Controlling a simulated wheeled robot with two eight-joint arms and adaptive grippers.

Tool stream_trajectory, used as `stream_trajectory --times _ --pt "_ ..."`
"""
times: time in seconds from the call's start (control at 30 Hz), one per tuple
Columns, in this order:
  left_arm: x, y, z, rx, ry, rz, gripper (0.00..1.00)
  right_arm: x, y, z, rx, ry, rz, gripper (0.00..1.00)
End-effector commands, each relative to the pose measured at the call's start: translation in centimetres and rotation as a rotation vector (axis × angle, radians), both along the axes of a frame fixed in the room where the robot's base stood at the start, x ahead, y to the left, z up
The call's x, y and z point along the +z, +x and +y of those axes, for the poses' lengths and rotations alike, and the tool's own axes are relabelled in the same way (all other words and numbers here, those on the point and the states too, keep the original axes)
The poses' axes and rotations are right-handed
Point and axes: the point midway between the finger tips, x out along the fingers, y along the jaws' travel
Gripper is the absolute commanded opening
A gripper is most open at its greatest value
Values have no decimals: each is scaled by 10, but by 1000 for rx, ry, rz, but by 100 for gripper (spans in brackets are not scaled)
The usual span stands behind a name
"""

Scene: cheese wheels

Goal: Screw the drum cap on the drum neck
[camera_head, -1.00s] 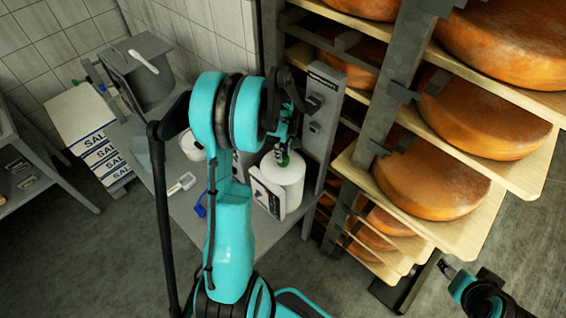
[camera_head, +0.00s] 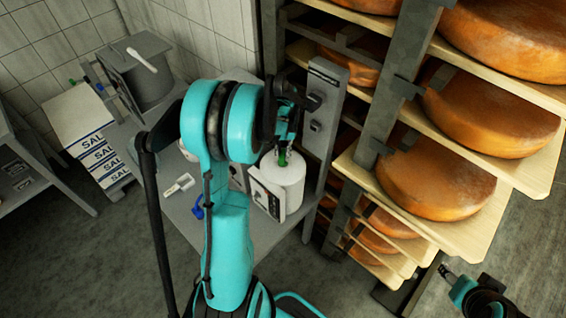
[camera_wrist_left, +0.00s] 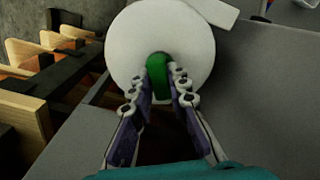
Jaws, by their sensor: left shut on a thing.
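The white drum (camera_head: 284,187) stands on the grey table below my left gripper, and its round white top (camera_wrist_left: 178,30) fills the upper middle of the left wrist view. The green drum cap (camera_wrist_left: 160,72) is between the fingertips of my left gripper (camera_wrist_left: 166,84), which is shut on it at the drum top. In the head view the cap (camera_head: 282,158) shows small and green under the gripper. The drum neck is hidden by the cap and fingers, so I cannot tell how the cap sits on it. My right gripper (camera_head: 447,274) is at the lower right, far from the drum.
Shelves with large orange cheese wheels (camera_head: 438,178) stand close to the right of the drum. A grey post with boxes (camera_head: 318,110) rises behind it. The grey table (camera_head: 180,212) also carries a blue item (camera_head: 197,212) and a white-handled tool (camera_head: 179,185). Salt boxes (camera_head: 98,158) stand at left.

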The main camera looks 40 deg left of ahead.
Motion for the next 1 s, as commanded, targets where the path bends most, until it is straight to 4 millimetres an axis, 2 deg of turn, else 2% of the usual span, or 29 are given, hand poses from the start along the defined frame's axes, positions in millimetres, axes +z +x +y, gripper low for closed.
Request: stream_trajectory --times 0.1,0.13,0.2,0.57,0.67,1.0 --pt "0 0 0 1 0 1 0 0 0 0 0 0 0 53" --pt "0 0 0 1 0 1 24 0 0 0 0 0 0 53" --pt "0 0 0 2 0 1 40 0 0 0 0 0 0 53" --pt "4 0 0 3 0 0 40 0 0 0 0 0 0 53" --pt "16 0 0 3 0 0 40 0 0 0 0 0 0 53" --pt "88 0 0 2 0 0 40 0 0 0 0 0 0 53"
